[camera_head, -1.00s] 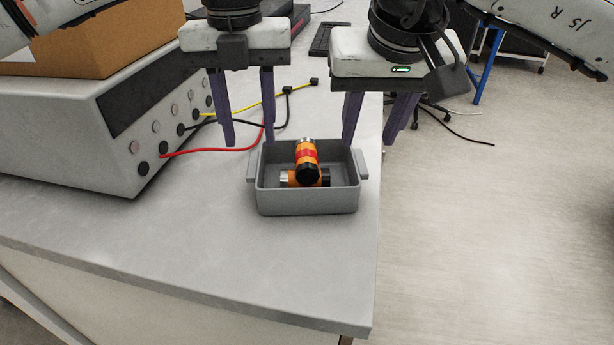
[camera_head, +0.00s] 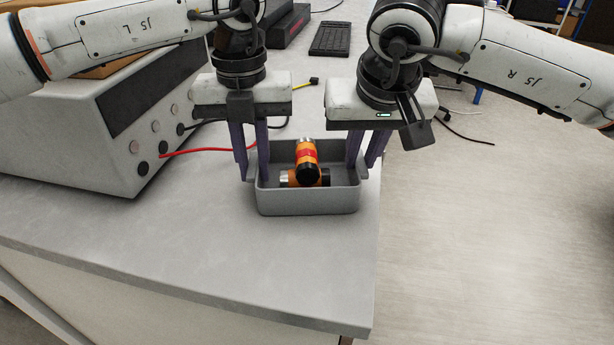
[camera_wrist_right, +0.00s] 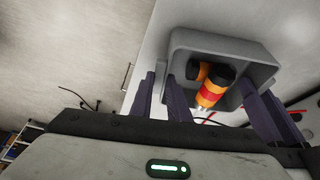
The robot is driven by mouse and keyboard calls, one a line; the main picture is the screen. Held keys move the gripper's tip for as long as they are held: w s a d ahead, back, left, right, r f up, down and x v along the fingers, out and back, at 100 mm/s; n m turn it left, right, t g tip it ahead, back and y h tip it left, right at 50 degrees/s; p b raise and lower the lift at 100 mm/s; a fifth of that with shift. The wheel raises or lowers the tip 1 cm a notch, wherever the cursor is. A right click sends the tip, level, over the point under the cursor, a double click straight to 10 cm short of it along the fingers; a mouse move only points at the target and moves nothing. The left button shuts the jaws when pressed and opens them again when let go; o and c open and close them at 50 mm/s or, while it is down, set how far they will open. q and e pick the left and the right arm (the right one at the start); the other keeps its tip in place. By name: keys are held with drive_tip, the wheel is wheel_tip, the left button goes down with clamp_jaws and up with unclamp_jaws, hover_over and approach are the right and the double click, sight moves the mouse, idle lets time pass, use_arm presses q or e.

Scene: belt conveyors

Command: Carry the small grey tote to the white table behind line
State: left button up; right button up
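The small grey tote (camera_head: 308,203) stands upright on the grey bench top, near its right edge. Two orange-and-black cylinders with silver ends (camera_head: 306,165) lie crossed inside it. My left gripper (camera_head: 252,178) is at the tote's left end, one finger outside and one inside, closed in on that handle side. My right gripper (camera_head: 364,165) straddles the right end the same way, its fingers close together around the handle side. The exact finger contact is partly hidden.
A grey instrument box (camera_head: 100,140) with knobs stands at the left, with red and yellow leads. The bench's front (camera_head: 200,255) is clear. Open floor (camera_head: 480,240) lies to the right.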

use_arm(q)
clamp_jaws()
use_arm(e)
clamp_jaws()
use_arm(q)
drive_tip(key=shift+r, duration=0.15)
use_arm(e)
drive_tip(key=shift+r, duration=0.15)
